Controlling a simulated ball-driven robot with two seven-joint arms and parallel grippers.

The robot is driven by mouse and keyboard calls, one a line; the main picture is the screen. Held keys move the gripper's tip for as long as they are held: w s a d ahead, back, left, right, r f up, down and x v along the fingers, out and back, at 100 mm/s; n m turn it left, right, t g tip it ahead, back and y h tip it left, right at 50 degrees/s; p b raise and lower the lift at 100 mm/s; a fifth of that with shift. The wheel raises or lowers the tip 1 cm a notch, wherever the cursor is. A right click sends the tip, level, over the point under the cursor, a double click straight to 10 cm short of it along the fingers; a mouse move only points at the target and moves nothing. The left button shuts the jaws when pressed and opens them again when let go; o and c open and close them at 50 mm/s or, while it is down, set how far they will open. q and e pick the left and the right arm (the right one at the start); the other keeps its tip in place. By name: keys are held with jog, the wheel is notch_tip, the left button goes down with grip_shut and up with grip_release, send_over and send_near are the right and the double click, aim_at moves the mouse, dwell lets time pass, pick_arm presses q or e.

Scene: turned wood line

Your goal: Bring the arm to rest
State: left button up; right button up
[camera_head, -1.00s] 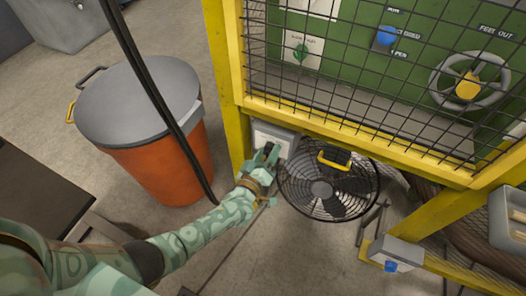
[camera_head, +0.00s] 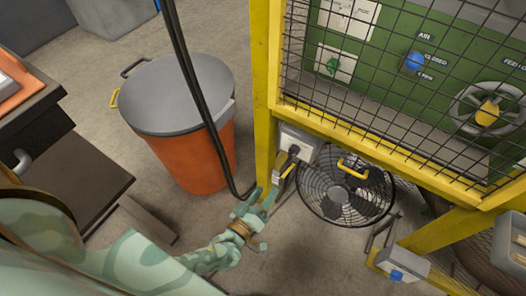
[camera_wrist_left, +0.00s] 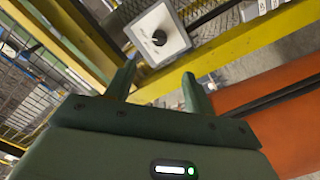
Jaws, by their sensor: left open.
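My left arm comes in from the lower left in the head view, green patterned, with a tan band at the wrist. My left gripper (camera_head: 262,198) is open and empty, below and left of a grey switch box (camera_head: 300,139) on the yellow frame. In the left wrist view the two fingers of the gripper (camera_wrist_left: 158,80) stand apart with nothing between them. The switch box (camera_wrist_left: 173,50) shows beyond them, with a black knob on its pale face, and the fingers look clear of it. My right gripper is in neither view.
An orange bin with a grey lid (camera_head: 187,95) stands left of the yellow post (camera_head: 264,95). A black cable (camera_head: 192,75) hangs in front of it. A floor fan (camera_head: 340,195) sits right of the gripper. A dark bench (camera_head: 85,180) is at left. Floor below the gripper is clear.

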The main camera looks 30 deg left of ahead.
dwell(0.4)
pick_arm(q)
jog(key=s+f+m+g+h, duration=0.2)
jog(key=s+f+m+g, duration=0.75)
jog(key=s+f, duration=0.6)
jog(key=s+a+f+m+g+y, duration=0.1)
jog(key=s+a+f+g, duration=0.15)
jog(key=s, duration=0.35)
jog(key=s+a+f+m+g, duration=0.1)
jog(key=s+f+g, duration=0.1)
jog(key=s+f, duration=0.3)
jog(key=s+a+r+m+g+y, duration=0.1)
jog(key=s+a+g, duration=0.15)
jog(key=s, duration=1.05)
jog(key=s+a+r+g+y, duration=0.1)
jog(key=s+a+g, duration=0.15)
jog(key=s, duration=1.05)
jog(key=w+d+r+t+p, duration=0.1)
jog(key=w+r+p, duration=0.5)
jog(key=r+p, duration=0.6)
jog(key=p, duration=0.3)
jog(key=shift+d, duration=0.4)
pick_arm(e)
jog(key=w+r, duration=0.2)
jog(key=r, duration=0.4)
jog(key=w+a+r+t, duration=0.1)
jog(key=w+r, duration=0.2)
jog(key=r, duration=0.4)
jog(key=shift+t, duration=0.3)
